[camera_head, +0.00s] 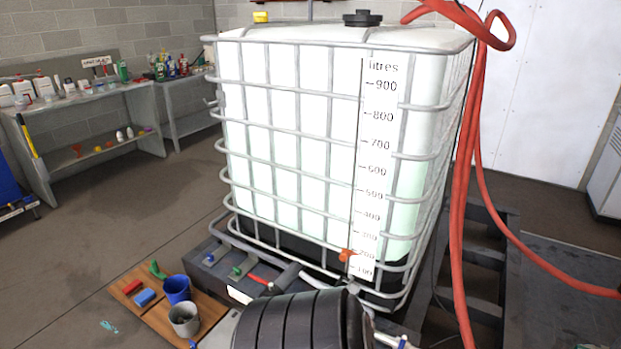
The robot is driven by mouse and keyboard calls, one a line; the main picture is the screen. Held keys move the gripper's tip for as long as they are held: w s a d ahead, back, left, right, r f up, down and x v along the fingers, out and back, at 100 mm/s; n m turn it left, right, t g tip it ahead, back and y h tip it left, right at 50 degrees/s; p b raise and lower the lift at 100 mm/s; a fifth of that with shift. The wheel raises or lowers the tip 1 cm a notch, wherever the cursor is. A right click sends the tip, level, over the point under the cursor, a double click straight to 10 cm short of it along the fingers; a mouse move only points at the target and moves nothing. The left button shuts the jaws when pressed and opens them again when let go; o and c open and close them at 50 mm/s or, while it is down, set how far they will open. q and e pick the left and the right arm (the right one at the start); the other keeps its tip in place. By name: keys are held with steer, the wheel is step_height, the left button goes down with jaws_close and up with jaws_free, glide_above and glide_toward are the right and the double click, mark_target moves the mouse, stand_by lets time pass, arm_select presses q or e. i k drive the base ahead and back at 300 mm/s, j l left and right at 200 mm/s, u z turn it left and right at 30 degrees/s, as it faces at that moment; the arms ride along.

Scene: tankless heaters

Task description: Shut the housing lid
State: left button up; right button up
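I cannot make out a heater housing or its lid in the head view. The largest thing is a white liquid tank (300,100) in a grey metal cage, with a litre scale on its front. A black cap (362,18) and a small yellow cap (261,17) sit on its top. A black ribbed round thing (300,322) stands in front of the tank, cut off by the bottom edge; I cannot tell what it is. Neither of my grippers is in view.
Thick red hoses (462,200) hang down the tank's right side and run along the floor. A wooden board (130,300) holds a blue bucket (177,289) and a grey bucket (184,320). Benches with bottles (85,110) stand at back left. Floor at left is mostly clear.

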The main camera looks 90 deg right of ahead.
mark_target(353, 289)
steer(key=i+z, duration=0.25)
steer(key=z, duration=0.15)
steer(key=i+z, duration=0.55)
steer(key=z, duration=0.2)
steer(key=i+j+z, duration=0.35)
steer(key=i+z, duration=0.15)
steer(key=z, duration=0.35)
steer(key=i+z, duration=0.15)
steer(key=z, duration=0.35)
steer(key=i+j+z, duration=0.15)
steer(key=z, duration=0.35)
steer(key=i+j+z, duration=0.1)
steer(key=z, duration=0.4)
steer(key=i+j+z, duration=0.1)
steer(key=z, duration=0.4)
steer(key=k+j, duration=0.05)
steer(key=j, duration=0.05)
